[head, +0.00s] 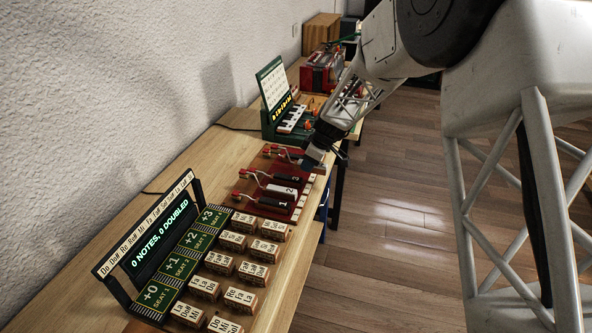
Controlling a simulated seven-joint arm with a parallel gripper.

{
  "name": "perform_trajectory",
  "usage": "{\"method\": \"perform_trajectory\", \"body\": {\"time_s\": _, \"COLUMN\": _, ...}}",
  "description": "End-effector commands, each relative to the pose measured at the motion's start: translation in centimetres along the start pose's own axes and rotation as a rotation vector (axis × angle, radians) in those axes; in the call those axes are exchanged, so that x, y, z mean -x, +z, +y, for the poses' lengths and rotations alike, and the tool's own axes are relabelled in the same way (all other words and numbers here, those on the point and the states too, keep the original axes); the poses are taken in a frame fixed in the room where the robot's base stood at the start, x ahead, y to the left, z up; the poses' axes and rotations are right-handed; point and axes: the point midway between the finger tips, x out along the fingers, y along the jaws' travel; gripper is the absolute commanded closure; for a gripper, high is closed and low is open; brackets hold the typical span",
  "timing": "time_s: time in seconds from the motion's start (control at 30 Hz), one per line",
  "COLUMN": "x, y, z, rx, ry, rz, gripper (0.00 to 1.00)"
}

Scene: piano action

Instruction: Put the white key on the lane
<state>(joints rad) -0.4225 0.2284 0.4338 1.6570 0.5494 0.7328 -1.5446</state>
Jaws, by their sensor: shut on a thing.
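A red board (262,209) lies on the wooden table, with several dark and light bars and bent metal wires with red knobs on it. A white bar marked 2 (284,190) lies in the middle of the board, between dark bars marked 1 (274,203) and 3 (289,178). I cannot tell whether it is the white key or part of a lane. My gripper (313,158) is over the far right end of the board, tilted downward. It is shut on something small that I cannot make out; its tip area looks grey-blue. The arm hides part of the board's far edge.
A dark display (162,237) reading "0 NOTES, 0 DOUBLED" stands near the front, beside green numbered seats (177,266) and several lettered wooden blocks (240,299). A green stand with a small keyboard (291,118) and a red machine (321,72) stand farther back. A wall borders the left.

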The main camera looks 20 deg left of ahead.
Motion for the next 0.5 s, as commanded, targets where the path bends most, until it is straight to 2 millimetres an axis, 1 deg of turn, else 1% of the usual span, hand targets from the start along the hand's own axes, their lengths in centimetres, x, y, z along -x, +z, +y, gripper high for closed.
{"method": "perform_trajectory", "body": {"time_s": 0.17, "x": 0.3, "y": 0.0, "z": -2.2, "rx": 0.001, "ry": 0.001, "rz": 0.001, "gripper": 0.99}}
{"method": "perform_trajectory", "body": {"time_s": 0.5, "x": 0.6, "y": 0.3, "z": -7.9, "rx": 0.001, "ry": 0.001, "rz": 0.0, "gripper": 0.99}}
